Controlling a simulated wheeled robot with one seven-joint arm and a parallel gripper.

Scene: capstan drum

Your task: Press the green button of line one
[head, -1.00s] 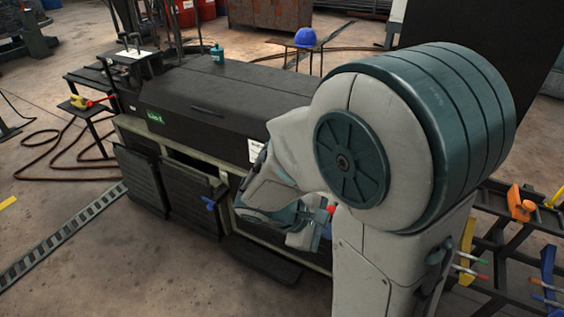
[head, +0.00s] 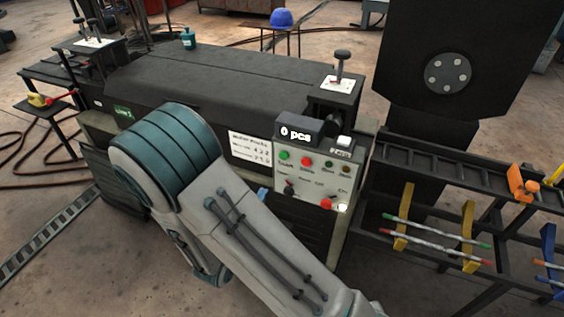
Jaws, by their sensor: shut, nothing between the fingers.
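The control panel (head: 318,178) is on the front right end of the long dark machine, under a small display reading "0 pcs". The green button (head: 284,155) is at the panel's upper left, beside a red button (head: 306,162). A green label that seems to read "Line 1" (head: 124,111) is on the machine's left front. My arm reaches across the foreground, left of and below the panel. My gripper is not in view; nothing is seen touching the green button.
A rack with red and green tipped rods (head: 440,238) stands right of the panel. A dark upright plate with a round flange (head: 448,74) rises behind it. A blue helmet (head: 281,18) sits on a stand at the back. The floor at the lower left is mostly clear.

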